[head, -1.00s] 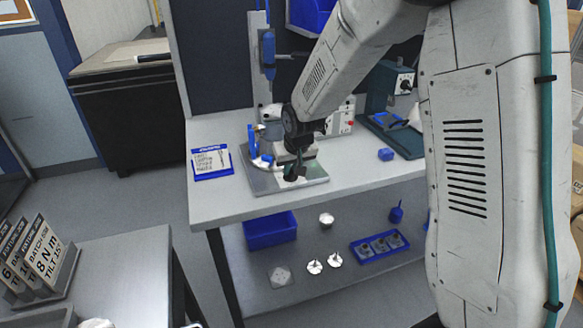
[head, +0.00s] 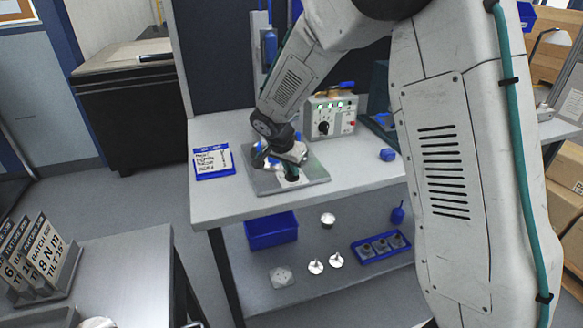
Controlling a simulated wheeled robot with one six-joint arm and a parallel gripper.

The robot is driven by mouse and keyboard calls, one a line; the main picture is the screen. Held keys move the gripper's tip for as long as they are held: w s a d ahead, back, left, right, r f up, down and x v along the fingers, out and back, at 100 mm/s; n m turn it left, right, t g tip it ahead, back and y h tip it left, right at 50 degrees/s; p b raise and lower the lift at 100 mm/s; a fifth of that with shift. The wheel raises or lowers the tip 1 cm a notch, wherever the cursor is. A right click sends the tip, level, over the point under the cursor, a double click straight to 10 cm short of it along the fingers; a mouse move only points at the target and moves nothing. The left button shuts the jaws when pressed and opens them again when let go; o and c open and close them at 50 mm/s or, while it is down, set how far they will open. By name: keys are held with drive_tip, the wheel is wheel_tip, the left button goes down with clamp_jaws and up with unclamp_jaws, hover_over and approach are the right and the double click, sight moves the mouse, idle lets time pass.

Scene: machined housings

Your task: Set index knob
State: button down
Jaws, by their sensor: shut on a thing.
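My gripper (head: 291,172) is low over the grey fixture plate (head: 318,177) on the workbench. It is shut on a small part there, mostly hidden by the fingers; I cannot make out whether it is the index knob. Blue and silver fixture parts (head: 258,160) show just left of the gripper, partly covered by my wrist. A grey control box (head: 345,118) stands behind the plate with a black knob (head: 323,128) and a row of green lights on its front. My gripper is apart from that box.
A blue-framed card (head: 213,161) lies left of the plate, and a small blue block (head: 388,155) lies right. The lower shelf holds a blue bin (head: 271,232), silver parts and a blue tray (head: 379,247). Batch signs (head: 45,250) stand on the table at front left.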

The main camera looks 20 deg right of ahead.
drive_tip(key=shift+m+g+h, duration=0.3)
drive_tip(key=shift+m+g, duration=0.1)
drive_tip(key=shift+m, duration=1.2)
drive_tip(key=c, duration=1.5)
unclamp_jaws()
drive_tip(key=shift+o, duration=0.2)
drive_tip(key=v, duration=0.7)
drive_tip(key=shift+a+r, duration=0.15)
drive_tip(key=shift+r, duration=0.25)
drive_tip(key=shift+w, duration=0.1)
